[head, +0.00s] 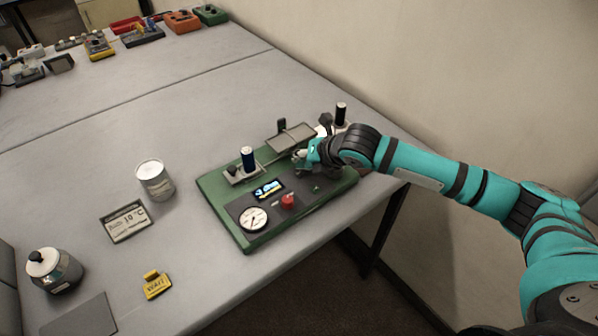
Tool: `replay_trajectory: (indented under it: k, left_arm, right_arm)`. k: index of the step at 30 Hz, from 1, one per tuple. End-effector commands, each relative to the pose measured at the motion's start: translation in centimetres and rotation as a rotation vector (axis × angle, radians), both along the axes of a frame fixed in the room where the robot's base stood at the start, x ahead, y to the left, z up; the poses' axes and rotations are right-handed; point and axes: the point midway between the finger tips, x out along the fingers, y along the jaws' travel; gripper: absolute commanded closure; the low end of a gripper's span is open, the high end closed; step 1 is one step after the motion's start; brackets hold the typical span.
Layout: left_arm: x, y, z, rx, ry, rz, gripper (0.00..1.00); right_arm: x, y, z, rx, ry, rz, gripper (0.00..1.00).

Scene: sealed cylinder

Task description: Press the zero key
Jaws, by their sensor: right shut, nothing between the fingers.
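A green instrument base (222,205) with a dark front panel lies on the grey table. The panel carries a lit display (269,188), a round white dial (253,218), a red button (288,201) and a small green spot (316,189). No label reading zero is legible, so I cannot tell which is the zero key. My right gripper (299,156) is shut and empty over the back right part of the base, beside the metal plate (291,137). It hides part of the base behind it. My left gripper is not in view.
A dark blue cylinder (248,158) stands on the base; a black cylinder (341,116) stands behind my right gripper. A white-lidded can (154,179), a 10 °C sign (126,221), a yellow WAIT tag (156,285) and a jar (54,271) stand left. The table's middle is clear.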

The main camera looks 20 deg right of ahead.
Motion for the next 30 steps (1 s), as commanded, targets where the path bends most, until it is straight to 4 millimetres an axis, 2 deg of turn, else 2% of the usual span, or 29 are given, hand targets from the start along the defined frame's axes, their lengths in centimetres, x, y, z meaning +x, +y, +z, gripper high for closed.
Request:
replay_trajectory:
  k: [30]
  left_arm:
    - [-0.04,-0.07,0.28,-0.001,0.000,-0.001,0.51]
  right_arm:
    - [-0.01,0.00,-0.87,0.000,0.000,0.000,1.00]
